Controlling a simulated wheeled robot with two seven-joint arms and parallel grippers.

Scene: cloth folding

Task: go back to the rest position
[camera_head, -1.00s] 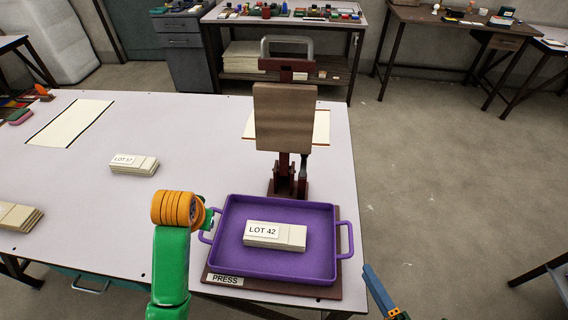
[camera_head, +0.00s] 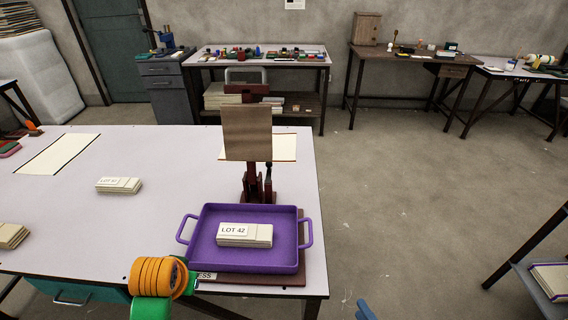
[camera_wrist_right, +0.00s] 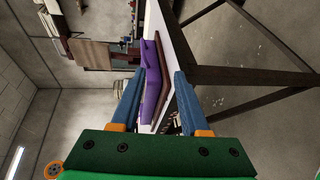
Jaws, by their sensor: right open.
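The purple tray (camera_head: 248,262) with two side handles sits on the dark red press base (camera_head: 302,240) near the table's front right corner. A stack of cream cloths labelled LOT 42 (camera_head: 245,236) lies in it. The brown press plate (camera_head: 246,133) stands raised behind the tray. My right gripper (camera_wrist_right: 158,98) is open and empty in the right wrist view, apart from the tray. In the head view only a blue fingertip (camera_head: 364,311) of it shows at the bottom edge. My left arm's green and orange links show at bottom centre-left; its gripper jaws cannot be made out.
The white table (camera_head: 160,220) bears another labelled stack (camera_head: 118,185), a stack at the left edge (camera_head: 12,235) and a black-edged sheet (camera_head: 58,154). Side benches line the back wall (camera_head: 330,30).

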